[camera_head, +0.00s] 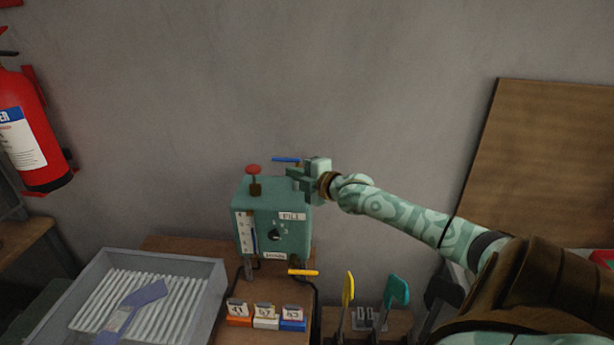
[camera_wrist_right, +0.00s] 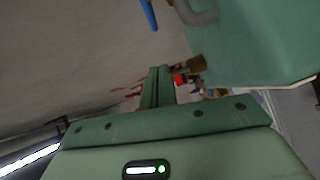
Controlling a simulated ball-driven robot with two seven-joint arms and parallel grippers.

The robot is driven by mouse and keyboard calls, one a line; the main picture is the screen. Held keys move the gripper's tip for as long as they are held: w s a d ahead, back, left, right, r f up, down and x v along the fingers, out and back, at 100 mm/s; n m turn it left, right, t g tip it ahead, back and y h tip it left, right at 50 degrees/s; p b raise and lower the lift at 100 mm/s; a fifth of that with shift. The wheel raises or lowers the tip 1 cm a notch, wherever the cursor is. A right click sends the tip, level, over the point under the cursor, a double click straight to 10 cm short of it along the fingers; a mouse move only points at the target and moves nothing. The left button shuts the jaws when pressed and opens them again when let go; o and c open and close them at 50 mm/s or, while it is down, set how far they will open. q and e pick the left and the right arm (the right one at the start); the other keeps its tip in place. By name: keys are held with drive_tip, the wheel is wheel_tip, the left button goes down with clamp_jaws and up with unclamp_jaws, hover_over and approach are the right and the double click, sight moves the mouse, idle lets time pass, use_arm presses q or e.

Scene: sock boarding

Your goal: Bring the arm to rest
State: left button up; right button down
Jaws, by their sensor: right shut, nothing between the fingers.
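My right gripper (camera_head: 296,176) is shut and empty. In the head view it is at the upper right of a green box-shaped machine (camera_head: 292,240), near a blue lever (camera_head: 286,159) and to the right of a red knob (camera_head: 253,169). I cannot tell whether it touches the machine. The right arm reaches in from the lower right. In the right wrist view the closed fingers (camera_wrist_right: 156,88) point up the picture, with the green machine (camera_wrist_right: 260,45) at the upper right and the blue lever (camera_wrist_right: 149,14) at the top. My left gripper is not in view.
A grey ribbed tray (camera_head: 215,295) holding a blue-grey scraper-like tool (camera_head: 130,308) stands lower left. Numbered blocks (camera_head: 265,318) sit before the machine, with a yellow lever (camera_head: 303,272) above. Yellow (camera_head: 348,290) and teal (camera_head: 398,291) paddles stand right. A fire extinguisher (camera_head: 28,140) hangs left.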

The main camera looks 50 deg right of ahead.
drive_tip(key=s, duration=0.4)
drive_tip(key=shift+s+a+r+p, duration=0.1)
drive_tip(key=shift+a+r+p, duration=0.2)
drive_tip(key=shift+a+r, duration=0.1)
drive_tip(key=shift+s, duration=0.4)
